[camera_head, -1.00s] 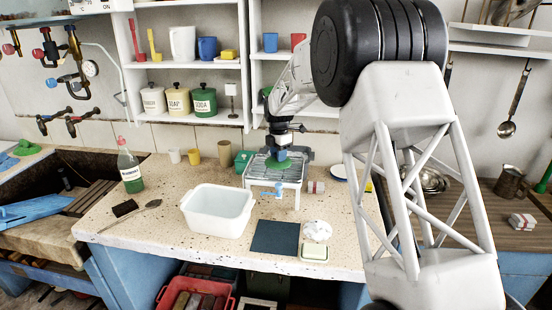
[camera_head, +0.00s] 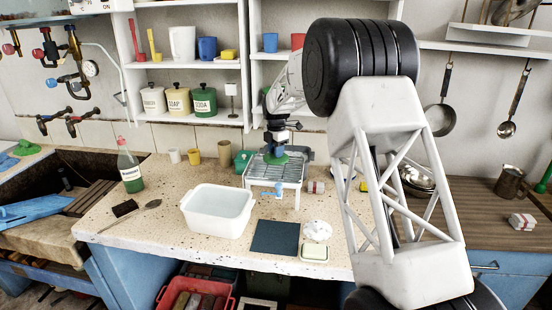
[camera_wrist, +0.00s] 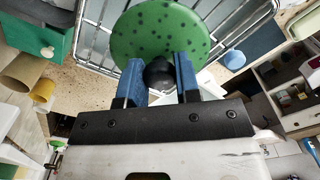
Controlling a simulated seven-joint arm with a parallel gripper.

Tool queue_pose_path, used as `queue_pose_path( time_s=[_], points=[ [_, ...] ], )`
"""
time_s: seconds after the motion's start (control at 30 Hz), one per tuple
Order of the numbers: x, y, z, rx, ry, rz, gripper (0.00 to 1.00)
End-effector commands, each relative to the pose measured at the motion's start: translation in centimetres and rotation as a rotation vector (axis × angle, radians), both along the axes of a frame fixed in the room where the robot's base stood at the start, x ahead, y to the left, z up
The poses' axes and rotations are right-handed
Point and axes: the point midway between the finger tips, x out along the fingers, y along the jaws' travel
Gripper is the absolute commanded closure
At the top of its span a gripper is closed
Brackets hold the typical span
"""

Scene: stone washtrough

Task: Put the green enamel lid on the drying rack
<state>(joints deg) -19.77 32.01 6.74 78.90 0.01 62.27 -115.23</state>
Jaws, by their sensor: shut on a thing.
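The green enamel lid (camera_wrist: 160,35), round with dark spots and a black knob (camera_wrist: 158,74), is in the wrist view. My gripper (camera_wrist: 157,68) has its blue fingers on either side of the knob, shut on it. In the head view the lid (camera_head: 276,159) shows as a small green patch under my gripper (camera_head: 275,148). The wire drying rack (camera_head: 256,182) stands on the counter below. In the wrist view the lid covers part of the rack (camera_wrist: 92,32). I cannot tell whether the lid touches the rack.
A white basin (camera_head: 218,212) stands left of the rack, a dark blue mat (camera_head: 275,237) in front. A green box (camera_head: 243,160) and several cups stand behind left. A small striped roll (camera_head: 316,187) lies right of the rack. Shelves hang above.

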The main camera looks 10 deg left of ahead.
Motion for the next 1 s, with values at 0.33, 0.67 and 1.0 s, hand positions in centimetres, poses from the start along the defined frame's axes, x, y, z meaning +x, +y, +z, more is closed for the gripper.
queue_pose_path(
  time_s=[0.33, 0.67, 1.0],
  points=[
    [0.0, 0.0, -3.0, -0.001, 0.001, 0.000, 0.94],
    [0.0, 0.0, -3.2, 0.000, 0.000, 0.000, 0.94],
    [0.0, 0.0, -3.5, -0.001, 0.001, 0.000, 0.44]
  ],
)
